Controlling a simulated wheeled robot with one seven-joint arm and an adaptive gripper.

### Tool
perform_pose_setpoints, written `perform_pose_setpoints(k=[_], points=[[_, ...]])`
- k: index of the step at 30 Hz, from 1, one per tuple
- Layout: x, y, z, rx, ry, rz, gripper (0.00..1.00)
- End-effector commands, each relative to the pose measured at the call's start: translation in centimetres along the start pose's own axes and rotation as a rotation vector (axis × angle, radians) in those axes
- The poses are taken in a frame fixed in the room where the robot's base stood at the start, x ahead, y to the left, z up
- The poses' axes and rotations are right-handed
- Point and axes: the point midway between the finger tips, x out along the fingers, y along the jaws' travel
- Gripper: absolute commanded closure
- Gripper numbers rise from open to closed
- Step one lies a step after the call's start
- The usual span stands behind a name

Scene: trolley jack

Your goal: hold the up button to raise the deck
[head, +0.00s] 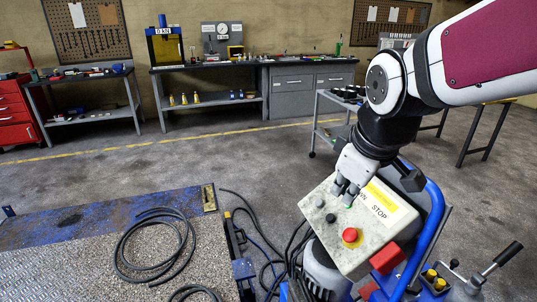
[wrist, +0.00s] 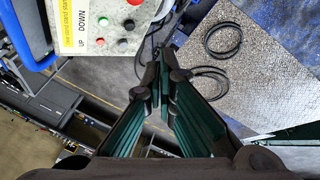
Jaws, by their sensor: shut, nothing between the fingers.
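A pale control box (head: 328,238) stands at the right of centre in the head view, with a yellow label, a red stop knob (head: 350,236) and smaller buttons. A green button (head: 348,202) is partly hidden by my fingers. The tips (wrist: 160,62) also show in the wrist view. The patterned metal deck (head: 60,270) looks low, near the floor.
Black cable loops (head: 155,245) lie on the deck, and hoses run between it and the box. A blue tube frame (head: 425,240) and a lever (head: 500,255) stand right of the box. Workbenches (head: 265,68) line the back wall.

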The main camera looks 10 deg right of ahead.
Motion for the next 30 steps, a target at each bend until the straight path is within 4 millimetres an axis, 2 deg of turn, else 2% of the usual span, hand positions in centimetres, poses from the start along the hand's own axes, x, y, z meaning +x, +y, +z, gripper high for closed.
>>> perform_pose_setpoints(k=[3, 8, 12, 18, 21, 25, 30], points=[[2.6, 1.8, -2.8, -0.188, 0.012, 0.007, 1.0], [6.7, 3.8, -6.3, -0.441, 0.035, 0.025, 1.0], [10.8, 5.0, -8.9, -0.662, 0.056, 0.042, 1.0], [16.8, 5.8, -11.8, -0.95, 0.085, 0.073, 1.0], [19.2, 5.9, -12.7, -1.058, 0.095, 0.087, 1.0], [21.1, 5.9, -13.3, -1.147, 0.104, 0.101, 1.0], [22.0, 5.9, -13.6, -1.188, 0.109, 0.11, 1.0]])
